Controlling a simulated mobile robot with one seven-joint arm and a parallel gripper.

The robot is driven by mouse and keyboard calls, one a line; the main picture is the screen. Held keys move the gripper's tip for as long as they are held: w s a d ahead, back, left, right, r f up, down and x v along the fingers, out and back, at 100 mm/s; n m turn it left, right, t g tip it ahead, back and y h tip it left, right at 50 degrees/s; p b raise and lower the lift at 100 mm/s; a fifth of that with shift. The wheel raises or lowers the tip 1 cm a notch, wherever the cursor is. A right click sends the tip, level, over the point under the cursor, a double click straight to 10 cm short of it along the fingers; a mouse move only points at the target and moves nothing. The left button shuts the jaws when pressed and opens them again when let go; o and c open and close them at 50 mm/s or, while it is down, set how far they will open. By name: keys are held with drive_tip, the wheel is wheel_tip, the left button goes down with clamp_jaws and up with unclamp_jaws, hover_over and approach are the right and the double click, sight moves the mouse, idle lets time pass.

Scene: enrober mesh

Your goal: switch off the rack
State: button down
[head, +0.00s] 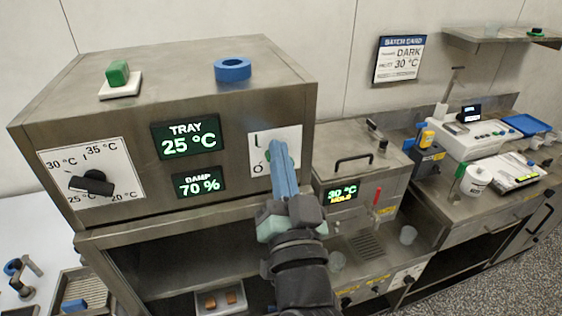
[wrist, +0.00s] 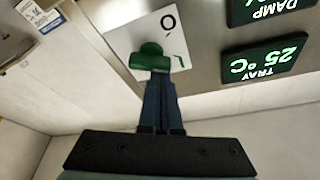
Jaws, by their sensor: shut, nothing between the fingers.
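The rack is the steel cabinet (head: 225,200) with lit TRAY 25 °C (head: 186,138) and DAMP 70 % (head: 198,182) displays. On the right of its front is a white switch plate (head: 289,134) marked I above and O below. My gripper (head: 277,146) is shut and empty, in front of this plate and hiding much of it. In the wrist view, which is upside down, a green switch handle (wrist: 150,60) sits on the plate (wrist: 119,38). My fingertips (wrist: 157,78) overlap its edge; I cannot tell whether they touch. Its exact setting is unclear.
A black dial (head: 91,184) is on the cabinet's left front. A green block (head: 117,73) on a white base and a blue ring (head: 232,69) sit on top. Right of the cabinet stands a steel unit with a handle (head: 353,158) and a red lever (head: 377,196).

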drive_tip(key=shift+a+f+n+y+b, duration=0.2)
drive_tip(key=shift+n+b, duration=0.4)
drive_tip(key=shift+b, duration=0.6)
drive_tip(key=shift+d+f+n+y+b, duration=0.1)
drive_tip(key=shift+n+y+b, duration=0.35)
drive_tip(key=shift+b, duration=0.75)
drive_tip(key=shift+s+a+r+n+g+y+b, duration=0.2)
drive_tip(key=shift+n+y+b, duration=0.55)
drive_tip(key=shift+n+b, duration=1.3)
drive_tip(key=shift+w+a+f+n+g+y+b, duration=0.1)
drive_tip(key=shift+a+n+g+y+b, duration=0.45)
drive_tip(key=shift+n+b, duration=1.45)
drive_tip(key=shift+s+d+r+n+g+y+b, duration=0.15)
drive_tip(key=shift+n+y+b, duration=1.1)
drive_tip(key=shift+b, duration=1.25)
drive_tip(key=shift+s+a+r+h+p, duration=0.15)
drive_tip(key=shift+s+a+r+p, duration=0.15)
drive_tip(key=shift+r+p, duration=0.25)
drive_tip(key=shift+s+a+r+h+p, duration=0.15)
drive_tip(key=shift+a+r+p, duration=0.1)
drive_tip(key=shift+r+p, duration=0.25)
drive_tip(key=b+v, duration=0.3)
drive_tip(key=v, duration=0.6)
drive_tip(key=shift+d, duration=0.2)
drive_tip(key=shift+s+r, duration=0.1)
